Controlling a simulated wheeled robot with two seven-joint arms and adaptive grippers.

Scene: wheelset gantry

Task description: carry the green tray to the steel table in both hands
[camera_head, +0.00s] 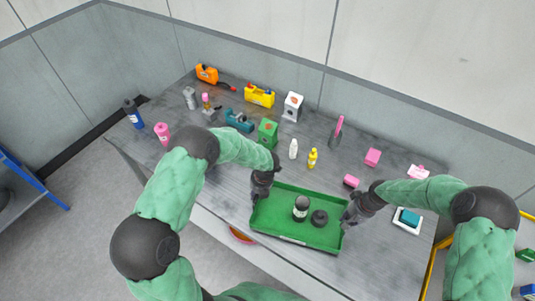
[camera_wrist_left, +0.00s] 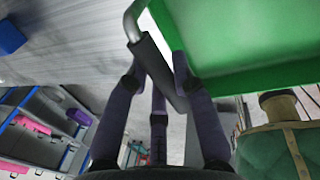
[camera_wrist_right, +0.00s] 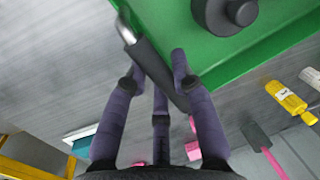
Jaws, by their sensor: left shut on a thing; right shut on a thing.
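The green tray (camera_head: 270,216) is at the front of the grey table (camera_head: 205,175), near its front edge. I cannot tell whether it rests on the top or hangs just above it. A dark jar with a pale band (camera_head: 300,208) and a black round part (camera_head: 320,217) stand in the tray. My left gripper (camera_head: 262,186) is shut on the tray's left handle, a dark bar (camera_wrist_left: 152,62). My right gripper (camera_head: 350,209) is shut on its right handle (camera_wrist_right: 155,68). The tray looks about level.
Bottles, cans and boxes cover the back of the table, with a white bottle (camera_head: 293,149) and a yellow bottle (camera_head: 312,158) just behind the tray. A teal sponge in a white dish (camera_head: 408,219) lies at right. Yellow rails (camera_head: 431,268) stand right; blue-edged shelving (camera_head: 35,182) stands left.

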